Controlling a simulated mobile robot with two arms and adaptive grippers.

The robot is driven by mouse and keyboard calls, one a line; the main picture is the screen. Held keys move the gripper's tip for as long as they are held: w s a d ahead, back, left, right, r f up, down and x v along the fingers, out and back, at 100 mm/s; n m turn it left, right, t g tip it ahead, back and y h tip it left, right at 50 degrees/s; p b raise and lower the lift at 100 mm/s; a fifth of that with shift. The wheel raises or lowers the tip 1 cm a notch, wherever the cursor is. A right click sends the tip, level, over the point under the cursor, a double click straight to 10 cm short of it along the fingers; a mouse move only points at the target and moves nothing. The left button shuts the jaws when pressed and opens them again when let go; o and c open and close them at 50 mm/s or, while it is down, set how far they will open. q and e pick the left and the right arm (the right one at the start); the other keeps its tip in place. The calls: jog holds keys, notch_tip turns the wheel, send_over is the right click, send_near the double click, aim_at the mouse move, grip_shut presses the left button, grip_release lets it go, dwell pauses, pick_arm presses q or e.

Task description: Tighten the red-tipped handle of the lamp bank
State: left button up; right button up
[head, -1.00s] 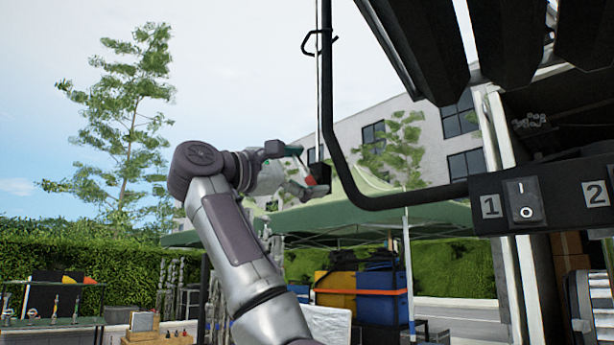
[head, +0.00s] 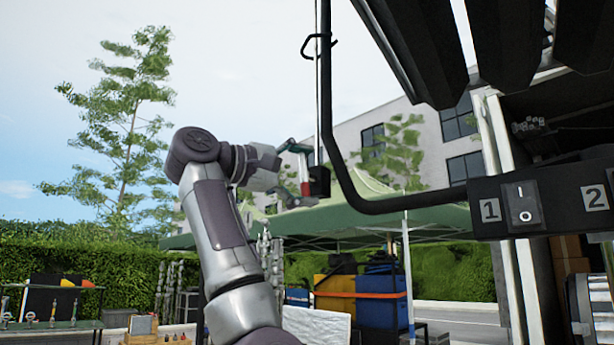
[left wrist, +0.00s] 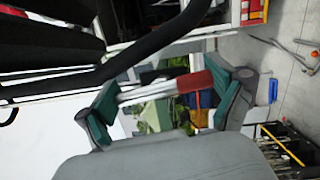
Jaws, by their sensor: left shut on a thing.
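The red-tipped handle (head: 305,186) is a pale bar with a red end, beside a small black block on the lamp bank's mast. It stands nearly upright in the head view. My left gripper (head: 297,172) is shut on it, with one finger near each end. In the left wrist view the handle's red end (left wrist: 195,81) lies between the teal fingertips of the same gripper (left wrist: 165,96). The lamp bank's black bent tube (head: 345,180) runs past on the right. The handle's pivot is not clear. My right gripper is not in view.
Dark lamp panels (head: 430,50) hang at the upper right. A black switch box (head: 540,203) marked 1 and 2 stands at the right, at the tube's end. The green canopy (head: 440,222) is behind. Open sky lies left of my arm.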

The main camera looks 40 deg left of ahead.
pick_arm(q)
jog(key=shift+f, duration=0.1)
jog(key=o, duration=0.8)
jog(key=shift+d, duration=0.1)
jog(key=shift+s, duration=0.1)
jog(key=shift+s, duration=0.15)
jog(key=v, duration=1.1)
jog(key=shift+s+a, duration=0.2)
jog(key=shift+a, duration=0.1)
jog(key=shift+s+d, duration=0.15)
jog(key=shift+d, duration=0.05)
